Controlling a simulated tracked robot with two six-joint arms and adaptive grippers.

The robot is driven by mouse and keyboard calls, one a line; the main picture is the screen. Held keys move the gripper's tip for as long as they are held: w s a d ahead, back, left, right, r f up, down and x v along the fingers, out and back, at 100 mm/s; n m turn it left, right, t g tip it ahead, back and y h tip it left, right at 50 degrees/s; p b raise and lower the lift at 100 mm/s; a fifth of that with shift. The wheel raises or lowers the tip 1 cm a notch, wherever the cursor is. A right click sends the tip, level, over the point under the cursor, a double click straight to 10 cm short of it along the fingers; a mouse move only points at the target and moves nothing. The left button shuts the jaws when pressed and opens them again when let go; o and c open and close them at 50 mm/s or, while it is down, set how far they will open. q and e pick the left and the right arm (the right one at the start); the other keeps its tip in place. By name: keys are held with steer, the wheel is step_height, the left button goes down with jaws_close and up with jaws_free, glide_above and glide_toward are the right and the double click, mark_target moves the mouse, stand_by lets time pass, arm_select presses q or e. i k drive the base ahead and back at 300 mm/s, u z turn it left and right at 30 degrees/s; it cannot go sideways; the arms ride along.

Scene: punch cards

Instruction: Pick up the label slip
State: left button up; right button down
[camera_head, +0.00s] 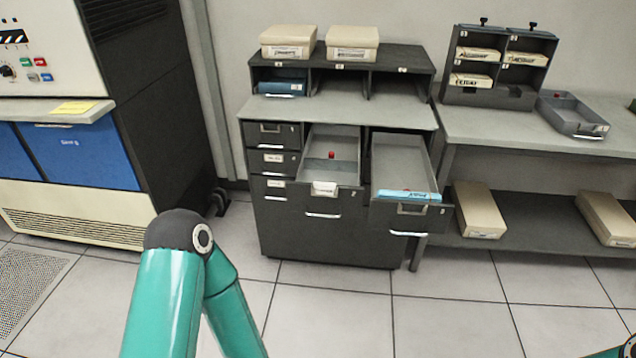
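A small yellow slip (75,107) lies flat on the grey ledge of the machine at the left; it may be the label slip, but its print is too small to read. A white paper label (325,188) also shows at the front of the open middle drawer (335,143). My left arm's teal links rise at the bottom left, well in front of the furniture, but its gripper is out of view. Only a bit of my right arm shows in the bottom right corner; its gripper is out of view.
A second open drawer (402,155) holds blue cards (408,195). Both drawers jut from the dark cabinet (330,235). Card boxes (288,41) stand on top. A grey tray (572,114) and a card rack (468,90) stand on the right bench. The tiled floor in front is clear.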

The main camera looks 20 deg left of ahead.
mark_target(321, 188)
steer(key=i, duration=0.85)
